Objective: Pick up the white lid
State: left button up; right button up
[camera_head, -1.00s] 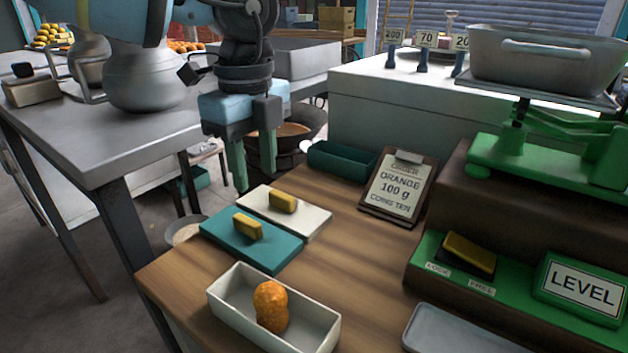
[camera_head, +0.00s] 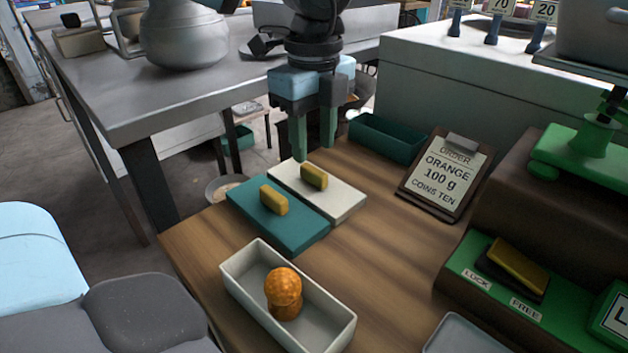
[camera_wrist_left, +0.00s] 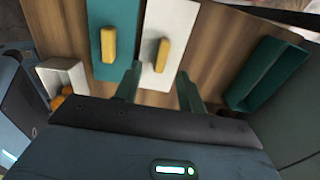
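The white lid (camera_head: 341,198) is a flat rectangle with a yellow handle (camera_head: 314,177), lying on the wooden table. It also shows in the left wrist view (camera_wrist_left: 177,27), with its yellow handle (camera_wrist_left: 161,55) just beyond and between the fingertips. My left gripper (camera_head: 315,152) points down above the lid's far end, with its green fingers apart and nothing between them. In the left wrist view its fingers (camera_wrist_left: 156,82) straddle the line of the handle. A teal lid (camera_head: 297,233) with a yellow handle lies beside the white one. My right gripper is not in view.
A white tray (camera_head: 335,323) holding orange pieces (camera_head: 284,292) stands in front of the lids. An empty teal tray (camera_head: 386,138) stands behind, and a clipboard (camera_head: 446,175) leans to the right.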

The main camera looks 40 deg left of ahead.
aim_at(314, 169)
pick_arm(q)
notch_tip(314, 169, down, 5)
jog(key=shift+w+a+r, duration=0.1)
jog(key=shift+c, duration=0.3)
grip_shut()
